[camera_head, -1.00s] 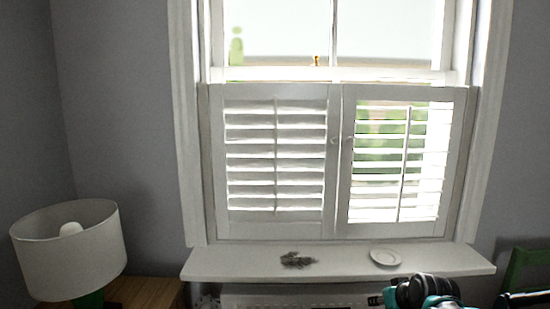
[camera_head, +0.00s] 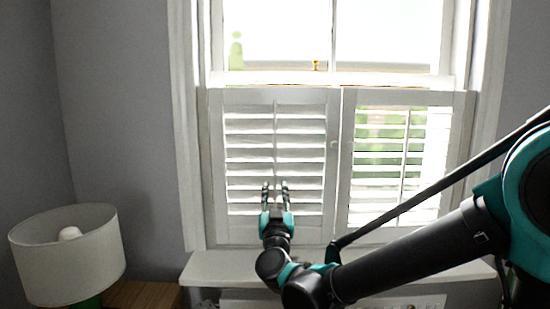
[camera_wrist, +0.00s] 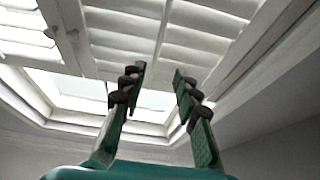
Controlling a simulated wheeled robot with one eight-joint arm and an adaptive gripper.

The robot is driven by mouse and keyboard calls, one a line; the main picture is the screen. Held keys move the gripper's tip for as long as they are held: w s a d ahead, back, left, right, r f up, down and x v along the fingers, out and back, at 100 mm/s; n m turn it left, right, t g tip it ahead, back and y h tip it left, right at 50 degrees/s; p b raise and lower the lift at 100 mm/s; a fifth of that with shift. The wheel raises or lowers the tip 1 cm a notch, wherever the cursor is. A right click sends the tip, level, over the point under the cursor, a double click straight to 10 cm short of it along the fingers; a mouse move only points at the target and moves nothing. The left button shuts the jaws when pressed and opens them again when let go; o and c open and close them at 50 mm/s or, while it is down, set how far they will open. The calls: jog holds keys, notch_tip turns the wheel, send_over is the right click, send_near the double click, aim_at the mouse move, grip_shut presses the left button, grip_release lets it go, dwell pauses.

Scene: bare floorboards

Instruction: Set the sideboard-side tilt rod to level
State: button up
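My gripper hides the rod's lower end in the head view.
The right shutter panel (camera_head: 459,165) has flatter, more open louvres and its own rod (camera_head: 404,160). The white sill (camera_head: 215,268) runs below, partly hidden by my arm. A lamp (camera_head: 68,258) stands at the lower left. Bare wall lies left of the window.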

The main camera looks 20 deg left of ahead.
aim_at(275, 155)
jog(key=x, duration=1.7)
jog(key=shift+w+r, duration=0.1)
jog(key=shift+r, duration=0.05)
grip_shut()
